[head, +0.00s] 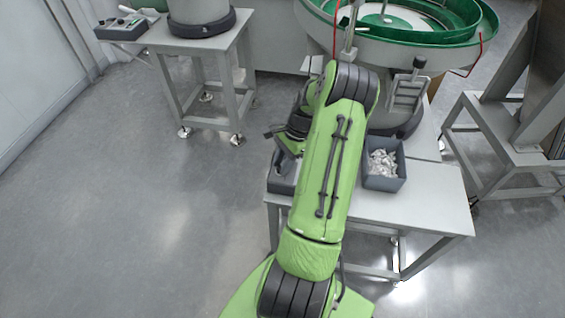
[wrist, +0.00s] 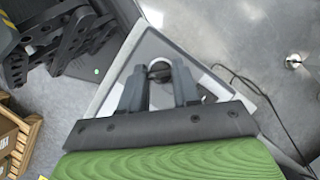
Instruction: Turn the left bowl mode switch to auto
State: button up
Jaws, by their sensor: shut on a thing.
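A round black knob (wrist: 160,69), which looks like the mode switch, sits on a grey control box (wrist: 204,77) in the wrist view. My gripper (wrist: 160,74) has its two dark fingers on either side of the knob and is shut on it. The knob's pointer and any labels are too small or covered to read. In the head view the dark control box (head: 279,184) stands on the near table, partly hidden behind my green arm. My gripper is mostly hidden there too.
A grey bin (head: 385,181) of shiny parts stands right of my arm on the table (head: 430,205). A large green-lined bowl feeder (head: 455,45) is behind. Another control box (head: 122,28) lies on the far left table. The floor at left is clear.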

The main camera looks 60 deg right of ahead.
jog(key=shift+c, duration=0.7)
jog(key=shift+n+p, duration=0.35)
jog(key=shift+n, duration=0.05)
jog(key=n+g+p, duration=0.1)
jog(key=n, duration=0.2)
jog(key=shift+w+r+p, duration=0.1)
jog(key=shift+w+p, duration=0.05)
jog(key=shift+p, duration=0.25)
jog(key=n+g+p, duration=0.1)
jog(key=n+g, duration=0.1)
jog(key=n, duration=0.3)
jog(key=shift+w, duration=0.15)
jog(key=n+g, duration=0.1)
jog(key=n, duration=0.1)
jog(key=n+h, duration=0.1)
jog(key=n, duration=0.1)
jog(key=shift+w+a+n+g+p, duration=0.1)
jog(key=shift+n+g+p, duration=0.3)
jog(key=n+h, duration=0.1)
jog(key=n, duration=0.3)
jog(key=shift+g+p, duration=0.3)
jog(key=shift+g, duration=0.1)
jog(key=shift+n, duration=0.3)
jog(key=o, duration=1.1)
jog(key=shift+a, duration=0.1)
jog(key=shift+c, duration=0.2)
